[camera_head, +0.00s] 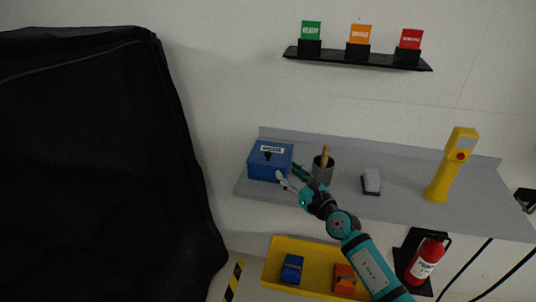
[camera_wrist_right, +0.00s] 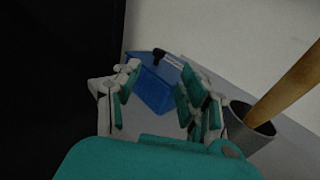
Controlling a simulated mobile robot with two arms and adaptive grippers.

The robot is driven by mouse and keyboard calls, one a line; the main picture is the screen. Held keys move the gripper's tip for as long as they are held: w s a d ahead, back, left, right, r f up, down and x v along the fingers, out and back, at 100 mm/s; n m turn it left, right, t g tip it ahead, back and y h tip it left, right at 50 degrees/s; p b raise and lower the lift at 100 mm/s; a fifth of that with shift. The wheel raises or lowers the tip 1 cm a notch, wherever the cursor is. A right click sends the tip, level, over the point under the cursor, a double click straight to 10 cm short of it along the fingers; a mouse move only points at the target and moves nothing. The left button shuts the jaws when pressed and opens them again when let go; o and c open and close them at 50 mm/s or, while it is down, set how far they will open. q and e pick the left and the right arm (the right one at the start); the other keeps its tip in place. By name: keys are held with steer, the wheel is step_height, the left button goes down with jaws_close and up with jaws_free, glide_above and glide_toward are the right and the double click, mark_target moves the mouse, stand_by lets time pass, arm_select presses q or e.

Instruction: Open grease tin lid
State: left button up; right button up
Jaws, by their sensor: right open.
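The grease tin (camera_head: 268,163) is a blue box with a white label, standing at the left end of the grey shelf. Its lid looks closed in the head view. My right gripper (camera_head: 289,176) is open just in front of the tin's right side, with its fingers pointing toward it. In the right wrist view the blue tin (camera_wrist_right: 152,92) shows between and beyond the open fingers of the right gripper (camera_wrist_right: 158,98), with a dark part on its top. I cannot tell whether a finger touches the tin. My left gripper is not in view.
A dark cup (camera_head: 323,172) with a wooden-handled tool stands right of the tin, close to my right gripper. A grey block (camera_head: 371,181) and a yellow device (camera_head: 452,165) stand farther right on the grey shelf (camera_head: 408,189). A black cover (camera_head: 95,160) hangs at left.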

mark_target(270, 155)
steer(key=b+x, duration=0.2)
steer(key=x, duration=0.3)
steer(key=b+x, duration=0.3)
steer(key=x, duration=0.3)
steer(key=shift+w+a+f, duration=0.1)
steer(key=shift+w+f, duration=0.1)
steer(key=shift+f, duration=0.05)
steer(key=shift+w+a+r+b, duration=0.2)
steer(key=shift+w+b, duration=0.15)
steer(key=shift+b, duration=0.05)
jaws_close()
steer(key=shift+w+a+f, duration=0.1)
steer(key=shift+w+f, duration=0.1)
steer(key=shift+f, duration=0.2)
